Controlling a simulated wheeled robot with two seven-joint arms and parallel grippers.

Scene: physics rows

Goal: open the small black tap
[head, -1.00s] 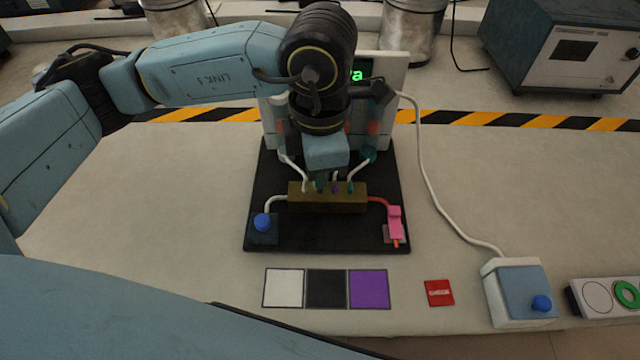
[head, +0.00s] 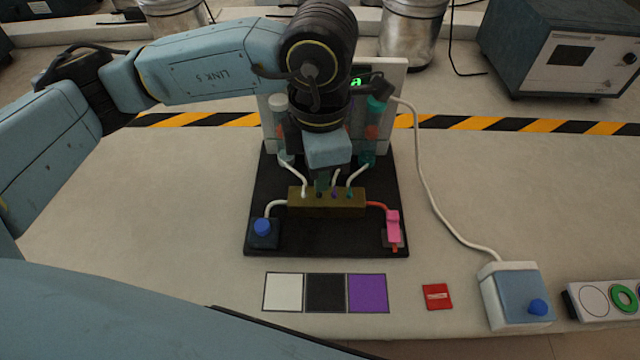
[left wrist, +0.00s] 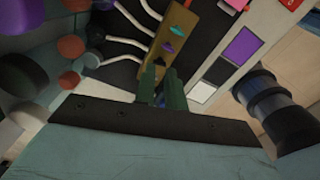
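A brass-coloured manifold block (head: 345,206) lies on a black base plate (head: 330,238), with small coloured taps on top. A purple tap (left wrist: 168,47) and a teal tap (left wrist: 177,30) show in the left wrist view. My left gripper (head: 321,184) points down at the block's top, left of the purple tap. Its two green fingers (left wrist: 160,80) show a narrow gap in the left wrist view; whether anything is held between them is unclear. My right gripper is out of view.
Pale tubes rise from the block toward upright columns behind. A blue knob (head: 262,227) and a pink clip (head: 393,224) flank the block. White, black and purple squares (head: 326,292), a red card (head: 437,296) and a blue-button box (head: 516,295) lie in front.

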